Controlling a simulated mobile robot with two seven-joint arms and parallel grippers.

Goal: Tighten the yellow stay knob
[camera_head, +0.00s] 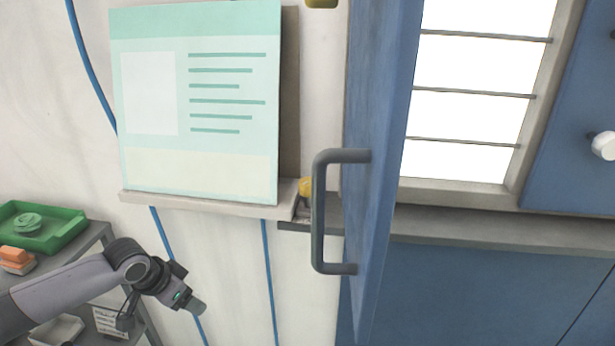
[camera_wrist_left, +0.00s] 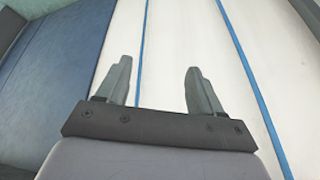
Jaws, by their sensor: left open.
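The knob cannot be made out in the wrist view. My right gripper is not in view.
A blue door (camera_head: 378,120) with a grey handle (camera_head: 318,215) stands open, close to the knob's right. A pale green panel (camera_head: 200,165) rests on the ledge (camera_head: 205,204). A green tray (camera_head: 70,232) sits on a shelf at left. Blue cables run down the wall.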

